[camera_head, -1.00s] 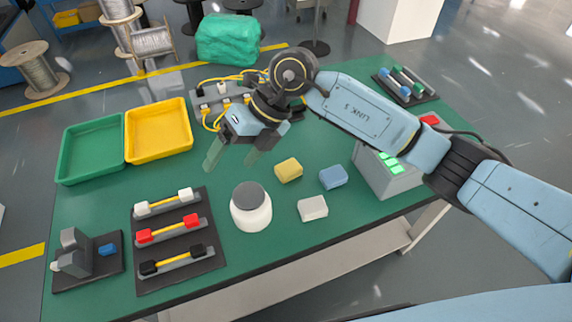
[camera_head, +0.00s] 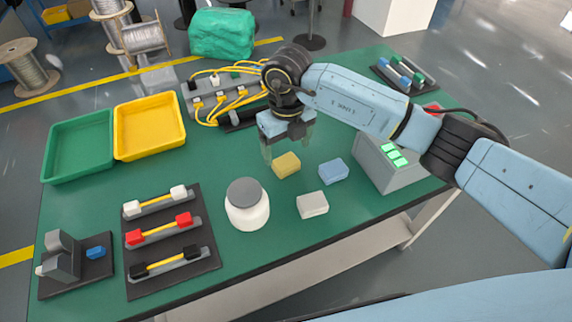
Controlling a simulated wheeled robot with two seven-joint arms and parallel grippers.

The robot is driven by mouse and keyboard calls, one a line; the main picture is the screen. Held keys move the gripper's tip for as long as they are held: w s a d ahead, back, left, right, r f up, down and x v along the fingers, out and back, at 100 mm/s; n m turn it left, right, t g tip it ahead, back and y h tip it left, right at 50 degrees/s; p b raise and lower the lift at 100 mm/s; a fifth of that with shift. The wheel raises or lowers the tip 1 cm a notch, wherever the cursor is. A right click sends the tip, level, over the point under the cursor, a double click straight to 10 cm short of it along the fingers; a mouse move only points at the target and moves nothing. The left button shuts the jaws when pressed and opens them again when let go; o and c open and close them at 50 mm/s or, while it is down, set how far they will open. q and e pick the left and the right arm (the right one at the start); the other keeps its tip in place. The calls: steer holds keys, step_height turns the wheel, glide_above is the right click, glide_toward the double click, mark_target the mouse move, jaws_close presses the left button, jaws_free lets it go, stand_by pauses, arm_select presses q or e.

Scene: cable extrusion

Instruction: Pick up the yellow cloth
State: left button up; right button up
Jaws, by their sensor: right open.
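The yellow cloth (camera_head: 287,166) is a small folded block on the green table, between the white jar and the blue cloth. My right gripper (camera_head: 286,155) points down at it from just behind, with its jaws open. One pale finger shows left of the cloth and the other behind its right side. I cannot tell whether the fingers touch it. My left gripper is not in view.
A blue cloth (camera_head: 334,171) and a white cloth (camera_head: 312,204) lie close by on the right. A white jar (camera_head: 247,210) with a grey lid stands front left. A grey control box (camera_head: 383,165) stands right. Yellow cables (camera_head: 230,104) lie behind.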

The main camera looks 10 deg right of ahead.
mark_target(286, 161)
step_height(286, 161, down, 5)
steer(key=shift+s+a+b, duration=0.1)
steer(key=shift+a+b, duration=0.05)
steer(key=shift+b, duration=0.3)
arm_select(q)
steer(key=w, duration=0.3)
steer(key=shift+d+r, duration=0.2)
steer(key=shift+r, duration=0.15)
